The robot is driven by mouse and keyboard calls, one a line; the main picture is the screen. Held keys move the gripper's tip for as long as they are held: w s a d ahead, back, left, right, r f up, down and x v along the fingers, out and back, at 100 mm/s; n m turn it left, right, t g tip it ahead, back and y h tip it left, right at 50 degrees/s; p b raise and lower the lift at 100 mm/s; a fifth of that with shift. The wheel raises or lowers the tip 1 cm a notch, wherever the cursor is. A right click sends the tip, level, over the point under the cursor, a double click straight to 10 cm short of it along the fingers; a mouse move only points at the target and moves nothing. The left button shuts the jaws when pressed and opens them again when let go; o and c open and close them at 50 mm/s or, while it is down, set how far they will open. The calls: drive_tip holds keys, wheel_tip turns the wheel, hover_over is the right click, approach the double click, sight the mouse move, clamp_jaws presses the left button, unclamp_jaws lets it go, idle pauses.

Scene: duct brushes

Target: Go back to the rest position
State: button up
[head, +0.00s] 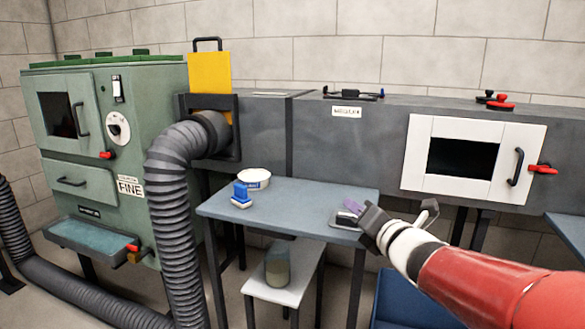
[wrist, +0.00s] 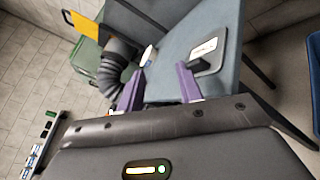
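My gripper (head: 354,207) is at the end of my red and white arm, over or beside the right end of the grey-blue table (head: 290,195). In the wrist view, the two purple fingers of my gripper (wrist: 160,88) stand apart with nothing between them. A small dark-edged tray (head: 345,219) with a dark block lies at the table's right end, partly behind the gripper. In the wrist view the tray (wrist: 222,57) shows a white label, just beyond the right finger. I cannot tell the exact height of the fingers above the table.
A blue brush (head: 241,195) and a white bowl (head: 254,179) stand on the table's left part. A lower stool (head: 290,289) holds a jar (head: 277,268). A thick ribbed hose (head: 173,220) runs beside the green machine (head: 148,170). A grey duct with a white door (head: 430,180) stands behind.

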drive_tip(key=s+d+f+m+g+h, duration=0.25)
drive_tip(key=s+m, duration=0.25)
drive_tip(key=m, duration=0.4)
drive_tip(key=s+d+f+m+g+h, duration=0.1)
drive_tip(key=s+d+f+m+h, duration=0.1)
drive_tip(key=s+d+m+h, duration=0.5)
drive_tip(key=s+a+f+m+g+y, duration=0.2)
drive_tip(key=s+a+f+m+g, duration=0.1)
drive_tip(key=s+m, duration=0.4)
drive_tip(key=s+a+f+m+g+y, duration=0.2)
drive_tip(key=s+a+f+m+g, duration=0.2)
drive_tip(key=s+m, duration=0.4)
drive_tip(key=shift+a+f, duration=0.45)
drive_tip(key=shift+f, duration=0.1)
